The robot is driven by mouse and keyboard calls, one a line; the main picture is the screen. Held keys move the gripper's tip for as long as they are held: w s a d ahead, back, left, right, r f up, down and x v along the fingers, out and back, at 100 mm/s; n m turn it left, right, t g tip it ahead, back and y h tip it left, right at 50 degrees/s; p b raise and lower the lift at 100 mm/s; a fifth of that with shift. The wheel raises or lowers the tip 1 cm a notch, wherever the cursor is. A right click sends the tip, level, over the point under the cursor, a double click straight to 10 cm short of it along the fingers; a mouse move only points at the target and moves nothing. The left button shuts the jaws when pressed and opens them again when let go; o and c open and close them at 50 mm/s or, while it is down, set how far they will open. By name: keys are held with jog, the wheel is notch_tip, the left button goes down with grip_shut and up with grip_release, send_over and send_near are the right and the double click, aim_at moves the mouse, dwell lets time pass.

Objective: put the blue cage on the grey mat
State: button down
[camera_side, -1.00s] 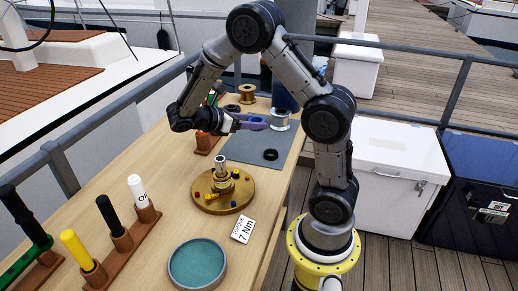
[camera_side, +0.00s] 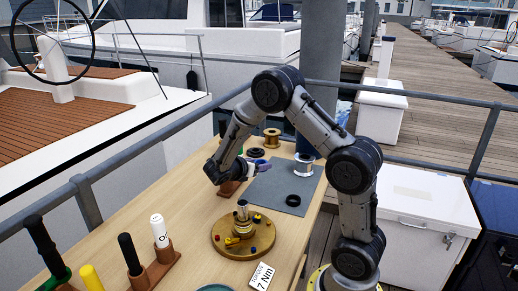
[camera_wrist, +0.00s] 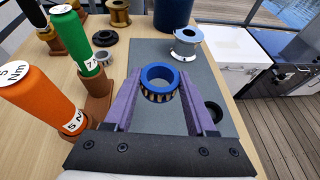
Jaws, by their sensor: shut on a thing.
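The blue cage (camera_wrist: 160,80) is a ring with a smooth blue top and brass-coloured rollers below. It sits between the purple fingers of my gripper (camera_wrist: 158,98), which is shut on it, and stays upright in the wrist view. In the side view my gripper (camera_side: 260,163) is above the table's far part, at the left edge of the grey mat (camera_side: 268,198). The cage shows there as a small blue patch (camera_side: 256,152). In the wrist view the grey mat (camera_wrist: 145,52) lies beneath and beyond the cage. The cage looks held above the mat; the exact height is unclear.
A silver spool (camera_side: 304,164) and a black ring (camera_side: 293,200) stand on the mat. Orange (camera_wrist: 38,95) and green (camera_wrist: 75,42) handled tools stand left of my gripper. A round brass fixture (camera_side: 243,238) is nearer. The mat's middle looks clear.

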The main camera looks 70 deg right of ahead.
aim_at(258, 197)
jog(key=shift+f, duration=1)
jog(key=shift+a, duration=0.1)
jog(key=shift+f, duration=3.95)
jog(key=shift+f, duration=0.3)
grip_release()
jog(key=v, duration=0.5)
jog(key=shift+w+r, duration=0.15)
jog(key=shift+r, duration=0.35)
notch_tip(258, 197, up, 6)
